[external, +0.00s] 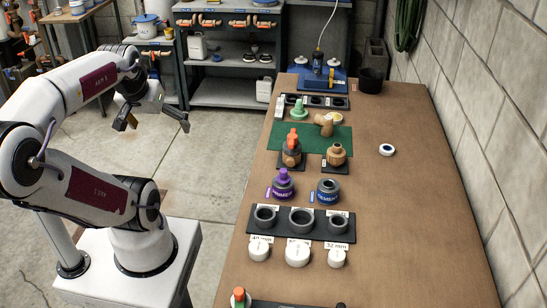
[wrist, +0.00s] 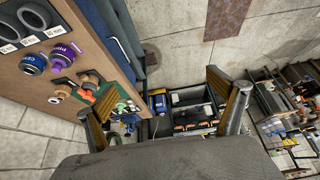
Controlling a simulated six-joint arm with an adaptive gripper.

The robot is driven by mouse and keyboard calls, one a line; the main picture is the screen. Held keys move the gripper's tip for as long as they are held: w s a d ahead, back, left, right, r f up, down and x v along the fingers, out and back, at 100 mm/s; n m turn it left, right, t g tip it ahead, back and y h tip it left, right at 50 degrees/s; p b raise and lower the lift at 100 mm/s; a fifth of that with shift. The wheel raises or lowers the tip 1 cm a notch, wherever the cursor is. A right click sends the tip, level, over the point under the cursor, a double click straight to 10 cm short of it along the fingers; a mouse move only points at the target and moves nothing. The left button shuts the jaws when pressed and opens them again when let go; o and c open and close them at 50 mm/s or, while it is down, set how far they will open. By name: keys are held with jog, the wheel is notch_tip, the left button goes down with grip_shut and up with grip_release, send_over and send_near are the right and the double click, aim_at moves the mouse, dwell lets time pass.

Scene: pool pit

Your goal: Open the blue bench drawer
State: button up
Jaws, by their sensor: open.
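The brown-topped bench (external: 400,240) stands to the right of my arm. Its front side is turned from the external camera, so no drawer shows there. In the wrist view, blue-grey drawer fronts (wrist: 98,18) show along the bench side at the upper left, with a thin pale bar that looks like a handle (wrist: 119,48). They appear closed, though the view cuts them off. My gripper (external: 155,120) is open and empty, in the air left of the bench and apart from it. Its spread fingers also show in the wrist view (wrist: 158,98).
Bottles, fittings and a black holder with grey rings (external: 301,220) stand on the bench top. A green mat (external: 262,137) lies farther back. Grey shelving (external: 228,92) stands behind. The concrete floor (external: 215,145) between my arm and the bench is clear.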

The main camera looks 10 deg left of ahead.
jog(key=shift+a, duration=0.1)
jog(key=c, duration=2)
jog(key=w+a+f+g+y, duration=0.1)
jog(key=w+a+f+g, duration=0.1)
jog(key=w+a+f, duration=0.6)
jog(key=w+a+f+g+y, duration=0.25)
jog(key=w+a+f, duration=0.35)
jog(key=f, duration=0.4)
jog(key=w+a+f+m+t+h, duration=0.1)
jog(key=w+f+t+h, duration=0.1)
jog(key=w+f, duration=1.1)
jog(key=d+f+m+h, duration=0.1)
jog(key=d+f+h, duration=0.7)
jog(key=d+f, duration=0.65)
jog(key=s+d+r+g+h, duration=0.1)
jog(key=s+d+r+h, duration=0.1)
jog(key=d+r+h, duration=0.1)
jog(key=s+d+r+n+g+h, duration=0.1)
jog(key=s+d+r+h, duration=0.2)
jog(key=d+r, duration=0.1)
jog(key=s+d+r+n+g+h, duration=0.1)
jog(key=s+d+r+h, duration=0.2)
jog(key=r, duration=0.1)
jog(key=shift+d, duration=0.35)
